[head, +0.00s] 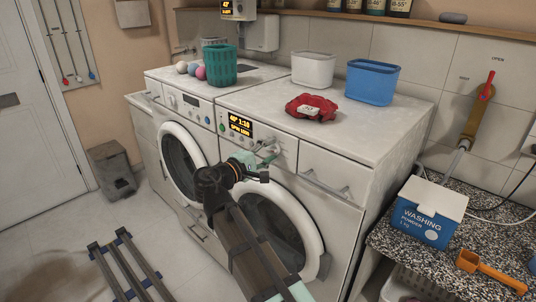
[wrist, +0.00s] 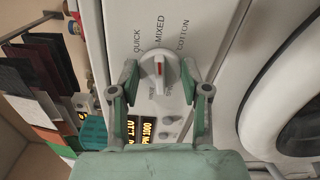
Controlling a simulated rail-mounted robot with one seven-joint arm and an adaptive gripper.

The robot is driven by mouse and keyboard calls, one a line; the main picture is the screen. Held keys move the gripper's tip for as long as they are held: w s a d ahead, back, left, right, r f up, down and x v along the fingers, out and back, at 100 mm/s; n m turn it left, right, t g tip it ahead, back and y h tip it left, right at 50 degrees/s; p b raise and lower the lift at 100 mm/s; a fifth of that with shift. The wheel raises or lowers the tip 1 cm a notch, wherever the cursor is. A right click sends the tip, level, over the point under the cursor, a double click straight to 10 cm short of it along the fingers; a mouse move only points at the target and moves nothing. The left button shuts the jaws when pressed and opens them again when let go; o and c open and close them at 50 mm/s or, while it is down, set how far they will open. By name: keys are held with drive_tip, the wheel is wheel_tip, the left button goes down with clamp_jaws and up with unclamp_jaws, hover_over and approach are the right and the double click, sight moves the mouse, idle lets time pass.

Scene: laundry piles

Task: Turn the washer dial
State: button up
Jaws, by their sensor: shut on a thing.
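The washer (head: 328,165) is the white front-loading machine on the right. Its lit display (head: 239,125) reads 40° 1:10 and a spin line of 1000. The washer dial (wrist: 158,72) is a round white knob with a raised grip and a red mark. The labels QUICK, MIXED and COTTON stand around it in the wrist view. My gripper (wrist: 163,76) is shut on the dial, with one green finger on each side. In the head view my gripper (head: 265,160) is at the control panel and largely hides the dial.
A second white machine (head: 165,115) stands to the left. A green basket (head: 222,66), white tub (head: 313,70), blue tub (head: 371,82) and red cloth (head: 311,108) sit on top. A washing powder box (head: 428,212) stands on the speckled counter at right.

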drive_tip(key=o, duration=1.1)
drive_tip(key=v, duration=1.2)
